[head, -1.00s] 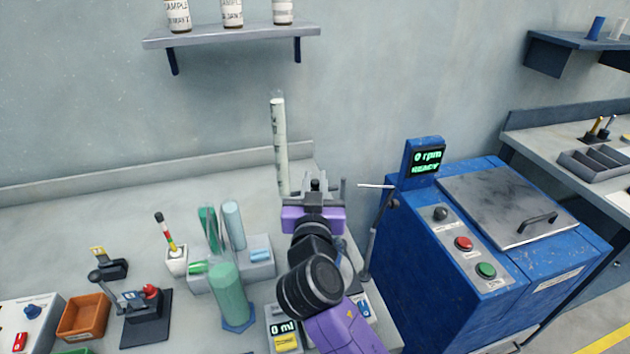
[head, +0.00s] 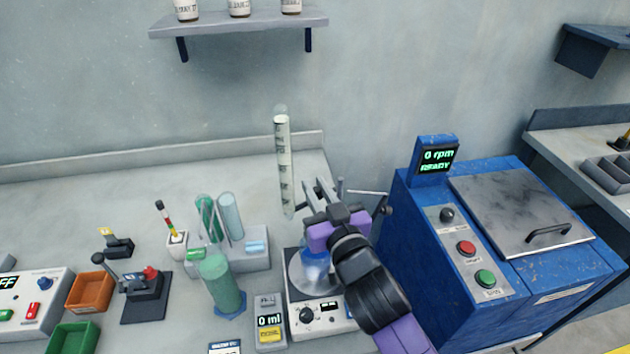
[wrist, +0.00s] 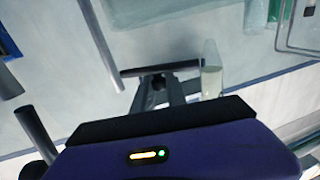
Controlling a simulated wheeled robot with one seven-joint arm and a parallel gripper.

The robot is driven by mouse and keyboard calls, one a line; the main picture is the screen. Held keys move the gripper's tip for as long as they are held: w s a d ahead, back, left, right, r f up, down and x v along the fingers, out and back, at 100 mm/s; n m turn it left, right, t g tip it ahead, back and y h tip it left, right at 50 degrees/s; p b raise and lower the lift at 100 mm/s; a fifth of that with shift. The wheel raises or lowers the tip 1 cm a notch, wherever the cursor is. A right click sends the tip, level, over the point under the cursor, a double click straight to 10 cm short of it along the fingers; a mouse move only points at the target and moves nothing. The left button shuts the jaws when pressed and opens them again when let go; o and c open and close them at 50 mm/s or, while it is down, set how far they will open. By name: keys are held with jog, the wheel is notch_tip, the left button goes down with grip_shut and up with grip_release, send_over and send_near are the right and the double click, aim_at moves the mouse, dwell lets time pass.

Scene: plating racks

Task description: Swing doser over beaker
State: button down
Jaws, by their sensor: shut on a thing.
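The doser is a tall clear graduated tube (head: 284,165), upright, with its lower end beside my gripper. My gripper (head: 320,192) is shut on the doser's dark horizontal arm. The wrist view shows the fingers (wrist: 162,90) closed around this bar (wrist: 135,71), with the pale tube (wrist: 211,75) at its right end. The beaker (head: 315,266), with blue contents, stands on the round plate of a white stirrer, partly hidden by my wrist. In the head view the tube's tip appears up and left of the beaker; I cannot tell whether it is above it.
A 0 ml readout box (head: 269,322) stands left of the stirrer (head: 322,318). A rack of tubes (head: 257,262) and a green cylinder (head: 221,285) stand farther left. A blue centrifuge (head: 425,215) stands close on the right. The bench behind the tube is clear.

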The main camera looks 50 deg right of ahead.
dwell(0.4)
jog(key=c, duration=1.3)
grip_release()
jog(key=shift+c, duration=0.2)
jog(key=b+v, duration=0.2)
jog(key=v, duration=0.5)
jog(key=shift+f+b, duration=0.15)
jog(key=shift+b, duration=0.25)
jog(key=shift+s+a, duration=0.15)
jog(key=shift+s, duration=0.25)
